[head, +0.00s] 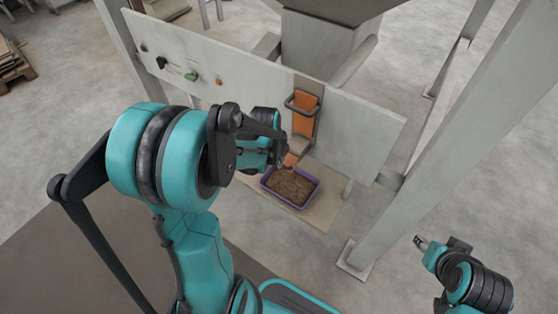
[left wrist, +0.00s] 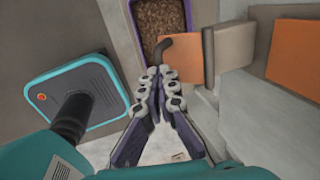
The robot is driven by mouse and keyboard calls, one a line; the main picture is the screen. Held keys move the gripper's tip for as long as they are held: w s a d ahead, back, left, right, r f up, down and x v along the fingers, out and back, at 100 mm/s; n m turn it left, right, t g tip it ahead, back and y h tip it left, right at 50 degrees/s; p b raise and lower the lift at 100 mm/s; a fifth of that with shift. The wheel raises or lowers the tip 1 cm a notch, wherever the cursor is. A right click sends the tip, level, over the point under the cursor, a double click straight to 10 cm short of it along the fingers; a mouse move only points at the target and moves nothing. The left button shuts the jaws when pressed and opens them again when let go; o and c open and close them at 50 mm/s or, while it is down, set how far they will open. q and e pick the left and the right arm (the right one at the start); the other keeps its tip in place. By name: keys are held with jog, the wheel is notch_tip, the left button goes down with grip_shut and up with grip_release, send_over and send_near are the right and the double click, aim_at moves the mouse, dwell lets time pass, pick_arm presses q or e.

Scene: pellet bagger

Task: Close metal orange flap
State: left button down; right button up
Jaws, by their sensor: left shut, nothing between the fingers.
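The metal orange flap (head: 304,112) shows as an orange plate on the upright grey panel, with a dark handle across it. A grey-brown chute with a lower orange part (head: 291,160) slants below it, over the tray; orange surfaces also show in the left wrist view (left wrist: 181,63). My left gripper (head: 284,158) is beside the chute's lower end, shut and empty. In the left wrist view its fingertips (left wrist: 161,75) lie close to a dark bent piece (left wrist: 170,46); I cannot tell whether they touch. My right gripper (head: 420,241) is far from the flap at lower right, its fingers too small to judge.
A purple tray (head: 306,202) of brown pellets stands on a board under the chute. The grey panel (head: 240,72) carries knobs and a green button (head: 191,76). A thick grey post (head: 440,150) stands to the right. The floor between post and tray is clear.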

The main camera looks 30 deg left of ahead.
pick_arm(q)
jog(key=shift+f, duration=0.15)
jog(key=shift+w+f+t+b, duration=0.1)
jog(key=shift+f+t+b, duration=0.7)
jog(key=shift+f+b, duration=0.7)
jog(key=shift+f+t+b, duration=0.8)
jog(key=shift+f+b, duration=0.35)
jog(key=shift+b, duration=0.6)
jog(key=shift+f, duration=0.1)
